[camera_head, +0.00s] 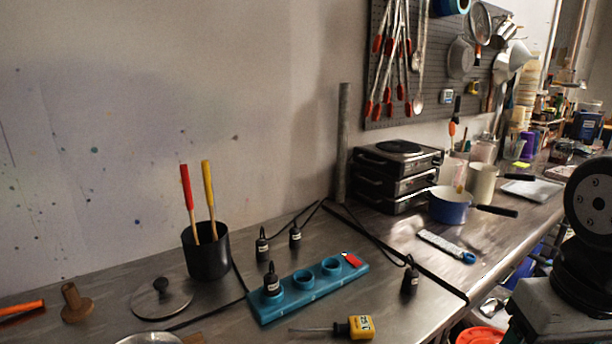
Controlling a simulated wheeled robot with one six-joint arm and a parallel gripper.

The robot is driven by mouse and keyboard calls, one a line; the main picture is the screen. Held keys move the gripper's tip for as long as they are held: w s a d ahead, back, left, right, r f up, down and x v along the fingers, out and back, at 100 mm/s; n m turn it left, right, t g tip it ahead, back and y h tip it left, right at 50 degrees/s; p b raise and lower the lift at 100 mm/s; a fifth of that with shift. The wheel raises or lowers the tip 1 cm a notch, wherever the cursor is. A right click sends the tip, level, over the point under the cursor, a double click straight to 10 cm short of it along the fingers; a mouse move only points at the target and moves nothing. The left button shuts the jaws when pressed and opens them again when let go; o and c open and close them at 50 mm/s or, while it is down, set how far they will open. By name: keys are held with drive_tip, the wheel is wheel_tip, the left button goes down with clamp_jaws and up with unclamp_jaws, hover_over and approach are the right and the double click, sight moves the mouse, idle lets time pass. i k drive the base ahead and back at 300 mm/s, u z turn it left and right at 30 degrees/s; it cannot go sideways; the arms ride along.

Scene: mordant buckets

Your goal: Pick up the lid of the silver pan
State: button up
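A round silver lid (143,303) with a dark knob lies on the metal counter, at the lower left of the head view. It is apart from the black pot (206,254) behind it to the right. Below the lid, the rim of a silver round thing (150,339), perhaps the silver pan, shows at the bottom edge; most of it is cut off. My gripper is not in view; only dark and grey parts, which seem to be my arm, show at the far right.
A wooden piece (77,303) stands left of the lid. Black cables cross the counter. A blue pan (449,208) stands farther right.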

sight(163, 296)
drive_tip(key=u, duration=1.3)
